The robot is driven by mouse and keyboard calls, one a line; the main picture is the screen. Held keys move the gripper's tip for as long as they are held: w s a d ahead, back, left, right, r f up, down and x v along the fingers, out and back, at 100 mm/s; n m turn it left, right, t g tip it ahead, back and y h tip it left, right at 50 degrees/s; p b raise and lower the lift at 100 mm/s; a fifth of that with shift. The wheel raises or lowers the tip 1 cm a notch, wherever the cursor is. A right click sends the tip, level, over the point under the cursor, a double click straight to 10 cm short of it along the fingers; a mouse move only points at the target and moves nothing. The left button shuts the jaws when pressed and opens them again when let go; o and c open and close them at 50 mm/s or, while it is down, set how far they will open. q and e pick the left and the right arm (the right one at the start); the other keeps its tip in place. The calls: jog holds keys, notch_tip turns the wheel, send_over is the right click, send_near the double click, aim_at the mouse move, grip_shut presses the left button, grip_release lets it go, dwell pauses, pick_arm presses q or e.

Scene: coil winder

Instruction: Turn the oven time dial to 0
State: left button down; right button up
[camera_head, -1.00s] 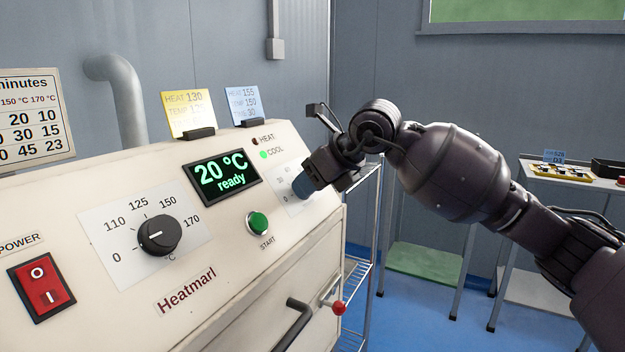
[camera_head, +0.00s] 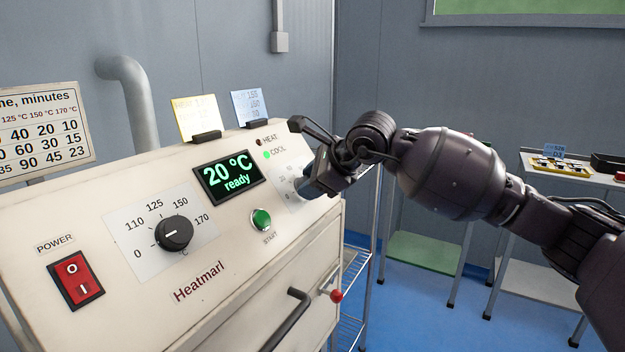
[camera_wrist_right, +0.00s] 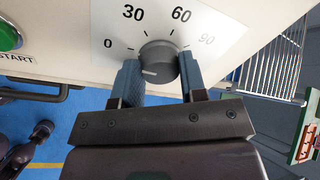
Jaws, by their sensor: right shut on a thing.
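The oven time dial (camera_wrist_right: 158,62) is a grey round knob on a white scale marked 0, 30, 60 and 90, seen in the right wrist view. Its white mark points left, toward the 0 side; exact alignment with the 0 tick I cannot tell. My right gripper (camera_wrist_right: 161,82) is shut on the dial, one blue finger on each side. In the head view my right gripper (camera_head: 308,182) covers the dial and most of its scale (camera_head: 288,186). My left gripper is not in view.
The oven front carries a temperature dial (camera_head: 174,233), a green START button (camera_head: 261,219), a display (camera_head: 229,177) reading 20 °C ready, and a red power switch (camera_head: 75,279). Below are a dark handle (camera_head: 288,322) and a red-knobbed lever (camera_head: 336,295). Two cards stand on top.

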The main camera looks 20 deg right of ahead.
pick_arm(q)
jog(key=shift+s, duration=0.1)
pick_arm(e)
jog(key=shift+f, duration=0.1)
dwell(0.3)
jog(key=o, duration=0.9)
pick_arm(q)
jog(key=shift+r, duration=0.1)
pick_arm(e)
jog(key=shift+s+d+r, duration=0.15)
jog(key=shift+s+r, duration=0.05)
jog(key=shift+r, duration=0.15)
pick_arm(q)
jog(key=p, duration=0.2)
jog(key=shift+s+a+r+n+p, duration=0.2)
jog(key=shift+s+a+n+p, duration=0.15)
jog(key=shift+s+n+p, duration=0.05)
pick_arm(e)
jog(key=v, duration=1)
jog(key=shift+s, duration=0.1)
